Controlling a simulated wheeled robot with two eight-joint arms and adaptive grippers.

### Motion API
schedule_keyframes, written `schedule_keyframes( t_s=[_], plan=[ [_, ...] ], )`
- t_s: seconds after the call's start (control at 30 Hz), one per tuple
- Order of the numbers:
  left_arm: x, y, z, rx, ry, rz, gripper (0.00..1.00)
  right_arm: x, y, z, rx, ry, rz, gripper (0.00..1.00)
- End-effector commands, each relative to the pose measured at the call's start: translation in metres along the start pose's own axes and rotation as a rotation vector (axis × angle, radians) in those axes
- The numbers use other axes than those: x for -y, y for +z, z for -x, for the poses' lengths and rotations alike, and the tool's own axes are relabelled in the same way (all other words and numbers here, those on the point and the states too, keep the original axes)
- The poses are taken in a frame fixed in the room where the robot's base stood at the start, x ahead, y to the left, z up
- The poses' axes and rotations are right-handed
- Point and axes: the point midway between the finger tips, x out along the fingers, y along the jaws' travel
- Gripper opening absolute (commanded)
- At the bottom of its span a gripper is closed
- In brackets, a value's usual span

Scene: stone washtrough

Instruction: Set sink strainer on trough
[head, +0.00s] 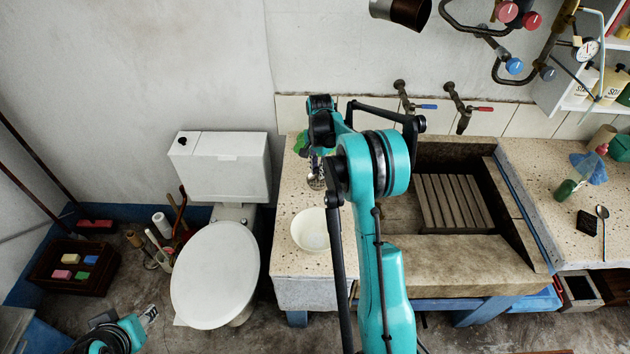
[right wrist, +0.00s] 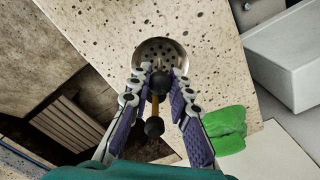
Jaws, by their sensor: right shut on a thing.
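The sink strainer (right wrist: 165,48) is a round metal dish with holes. In the right wrist view it lies at or just above the speckled stone counter, beside the trough; I cannot tell if it touches. My right gripper (right wrist: 162,76) is shut on it at the near side, where a dark knob shows between the fingertips. In the head view my right gripper (head: 316,174) is small and partly hidden by my arm. The stone trough (head: 440,250), with a slatted wooden rack inside, is to the right. My left gripper (head: 149,315) is low at the left, away from the counter.
A white bowl (head: 311,229) stands on the left counter in front of the strainer. A green object (right wrist: 225,130) lies near my right gripper. The toilet (head: 215,275) is left of the counter. Taps (head: 462,110) stick out above the trough. The right counter holds a spoon (head: 603,225) and bottles.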

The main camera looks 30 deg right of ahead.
Motion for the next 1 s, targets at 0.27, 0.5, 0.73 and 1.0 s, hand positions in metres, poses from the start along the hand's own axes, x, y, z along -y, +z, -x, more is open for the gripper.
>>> schedule_keyframes(
  t_s=[0.27,0.5,0.73,1.0],
  plan=[
    [0.000,0.005,-0.007,0.000,0.000,0.000,0.40,0.008,0.001,-0.021,0.000,0.000,0.000,0.00],
    [0.000,0.010,-0.014,0.000,0.000,0.000,0.40,0.008,0.001,-0.047,0.000,0.000,0.000,0.00],
    [0.000,0.010,-0.014,0.000,0.000,0.000,0.40,0.008,0.001,-0.046,0.000,0.000,0.000,0.00],
    [0.000,0.011,-0.015,0.000,0.000,0.000,0.40,0.008,0.001,-0.049,0.000,0.000,0.000,0.40]
  ],
)
